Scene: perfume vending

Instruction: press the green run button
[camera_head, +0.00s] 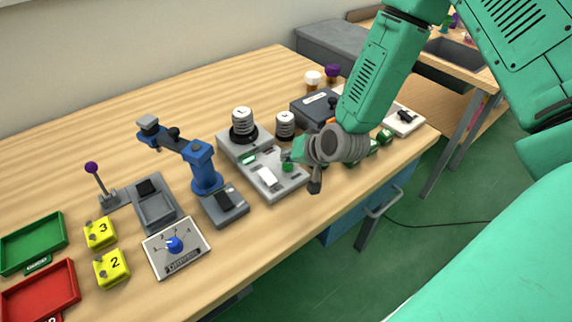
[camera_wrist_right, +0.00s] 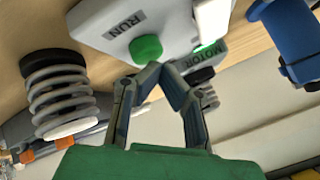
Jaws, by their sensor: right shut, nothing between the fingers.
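The green run button (camera_wrist_right: 146,48) is a round green cap beside the RUN label on a grey control box (camera_wrist_right: 104,17). In the head view the button (camera_head: 287,167) shows at the right part of the box (camera_head: 291,187). My right gripper (camera_wrist_right: 163,70) is shut and empty. Its fingertips are right beside the button's edge in the wrist view; I cannot tell whether they touch it. In the head view my right wrist hangs over the box's right end and hides part of it. My left gripper is not in view.
A blue stand (camera_head: 203,168) is to the left, with a dial plate (camera_head: 163,260) and yellow blocks (camera_head: 112,269) further left.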

